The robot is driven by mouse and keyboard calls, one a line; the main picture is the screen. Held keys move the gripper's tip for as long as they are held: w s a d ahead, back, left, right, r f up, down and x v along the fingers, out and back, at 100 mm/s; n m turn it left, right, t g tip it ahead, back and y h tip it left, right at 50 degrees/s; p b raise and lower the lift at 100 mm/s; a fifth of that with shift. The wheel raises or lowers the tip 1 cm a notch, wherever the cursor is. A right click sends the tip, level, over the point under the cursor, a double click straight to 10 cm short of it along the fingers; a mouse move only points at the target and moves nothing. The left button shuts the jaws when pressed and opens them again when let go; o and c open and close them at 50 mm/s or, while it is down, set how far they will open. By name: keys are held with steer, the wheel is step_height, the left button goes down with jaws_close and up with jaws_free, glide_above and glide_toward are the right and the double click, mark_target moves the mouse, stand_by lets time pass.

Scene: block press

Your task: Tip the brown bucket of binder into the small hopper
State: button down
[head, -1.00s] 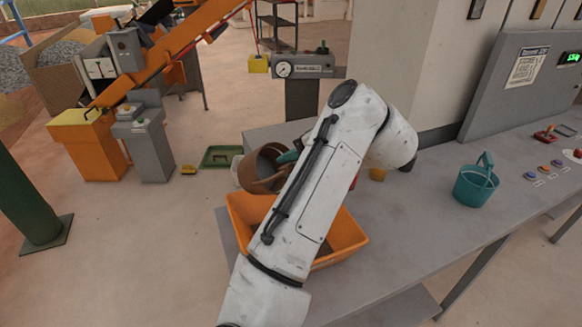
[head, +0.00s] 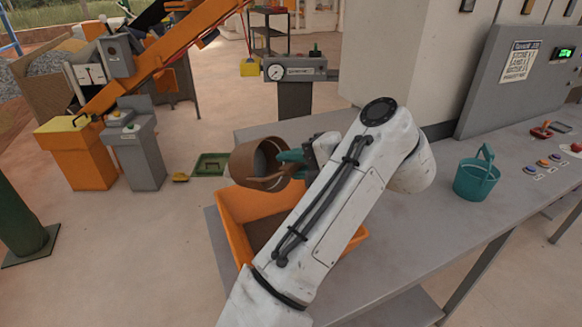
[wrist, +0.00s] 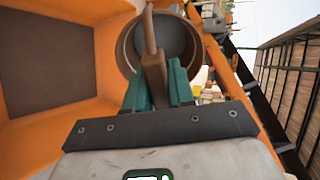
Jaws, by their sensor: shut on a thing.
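The brown bucket (head: 246,167) is tilted well over on its side above an orange open-topped bin (head: 233,228), probably the small hopper. My gripper (head: 291,164) has teal fingers and is shut on the bucket's handle. In the wrist view the handle (wrist: 151,45) runs down between the teal fingers (wrist: 157,88). The bucket's round rim (wrist: 124,55) shows behind it, with a grey interior. The orange bin (wrist: 112,60) fills the left of that view, with a dark brown inside. No falling binder is visible. My arm covers part of the bin in the head view.
A grey bench (head: 430,225) runs to the right, with a teal bucket (head: 476,180) and several buttons on it. A gauge stand (head: 294,75) stands behind. An orange conveyor (head: 165,60) and a grey control post (head: 138,150) are at the left.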

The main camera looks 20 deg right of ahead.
steer(key=shift+s+d+f+t+y+b, duration=0.25)
steer(key=shift+f+t+b, duration=0.3)
steer(key=shift+b, duration=0.9)
steer(key=shift+s+d+f+t+y+b, duration=0.1)
steer(key=shift+s+f+t+y+b, duration=0.3)
steer(key=shift+b, duration=1.05)
steer(key=f+t+b, duration=0.1)
steer(key=b, duration=0.3)
steer(key=s+d+f+t+y+b, duration=0.1)
steer(key=t+b, duration=0.1)
steer(key=b, duration=0.3)
steer(key=shift+s+f+y, duration=0.2)
steer(key=shift+f+y, duration=0.05)
steer(key=shift+f, duration=0.05)
steer(key=shift+s+f+t+b, duration=0.15)
steer(key=shift+t+b, duration=0.1)
steer(key=shift+b, duration=0.55)
